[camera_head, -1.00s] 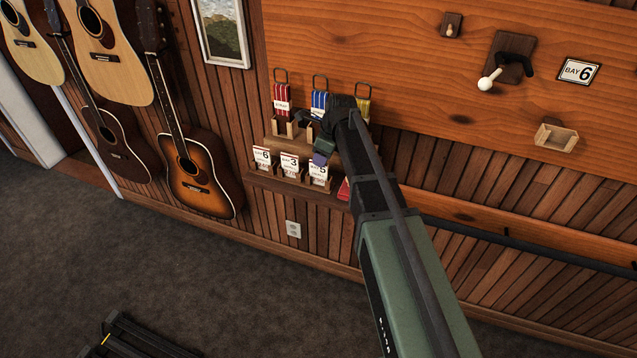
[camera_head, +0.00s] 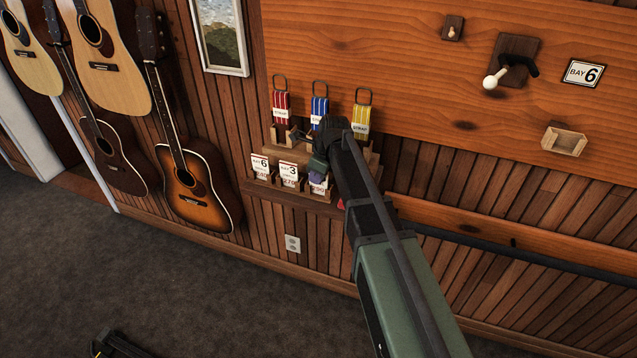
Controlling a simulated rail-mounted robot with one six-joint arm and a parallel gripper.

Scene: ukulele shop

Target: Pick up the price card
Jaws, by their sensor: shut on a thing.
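Three white price cards stand in slots on a small wooden shelf (camera_head: 292,197): the bay 6 card (camera_head: 261,168) at left, the bay 3 card (camera_head: 288,175) in the middle and a third card (camera_head: 319,189) at right. My gripper (camera_head: 316,180) reaches down from the upper right, with its green and purplish tip over the upper part of the third card. It is shut on that card, which still appears to be at its slot. The tip hides the card's top print; I cannot see the far finger.
Red (camera_head: 281,107), blue (camera_head: 319,106) and yellow (camera_head: 361,118) strap packs stand just above the cards. A red item (camera_head: 341,205) is partly hidden by my arm. A sunburst guitar (camera_head: 194,180) hangs left; an empty wooden box (camera_head: 564,140) is at right.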

